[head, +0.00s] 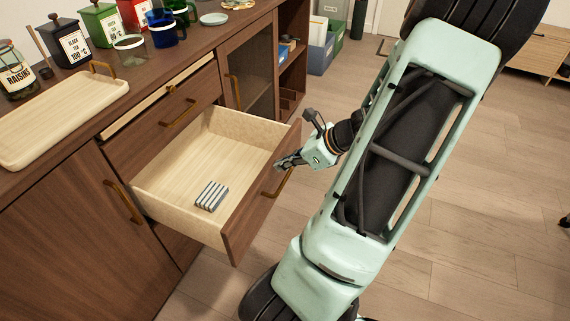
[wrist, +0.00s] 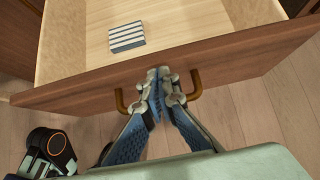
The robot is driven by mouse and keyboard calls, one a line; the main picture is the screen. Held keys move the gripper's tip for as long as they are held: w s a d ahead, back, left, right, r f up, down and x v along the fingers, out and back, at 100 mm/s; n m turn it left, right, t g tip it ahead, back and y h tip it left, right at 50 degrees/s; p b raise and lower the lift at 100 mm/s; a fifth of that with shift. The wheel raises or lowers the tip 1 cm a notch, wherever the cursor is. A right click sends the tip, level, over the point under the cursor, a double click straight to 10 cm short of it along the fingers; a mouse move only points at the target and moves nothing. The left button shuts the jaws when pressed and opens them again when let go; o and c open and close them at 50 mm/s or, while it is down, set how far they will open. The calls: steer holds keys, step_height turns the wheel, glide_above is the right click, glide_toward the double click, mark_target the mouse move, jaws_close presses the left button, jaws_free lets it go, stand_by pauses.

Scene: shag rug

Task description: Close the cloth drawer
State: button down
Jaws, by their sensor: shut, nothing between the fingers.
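The cloth drawer (head: 238,146) is pulled well out of the brown cabinet. A folded striped cloth (head: 212,196) lies inside it, and it also shows in the wrist view (wrist: 127,37). The drawer front (wrist: 240,56) has a brass handle (wrist: 195,86). My gripper (wrist: 159,74) is shut and empty, with its fingertips at the top edge of the drawer front, between the two ends of the handle. In the head view my gripper (head: 281,164) is at the outer side of the drawer front. The middle of the handle is hidden behind the fingers.
A narrow shallow drawer (head: 160,97) above is slightly open. The countertop carries a wooden tray (head: 60,115), a raisins jar (head: 14,74), canisters (head: 70,42) and mugs (head: 162,28).

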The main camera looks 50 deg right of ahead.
steer(key=shift+w, duration=0.1)
steer(key=w+a+p, duration=0.1)
steer(key=w+a, duration=0.2)
steer(key=w, duration=0.6)
steer(key=w+a+p, duration=0.1)
steer(key=w+a, duration=0.3)
steer(key=w, duration=0.6)
steer(key=w+a, duration=0.3)
steer(key=w, duration=0.7)
steer(key=shift+a+p, duration=0.3)
steer(key=shift+p, duration=0.1)
steer(key=shift+r, duration=0.2)
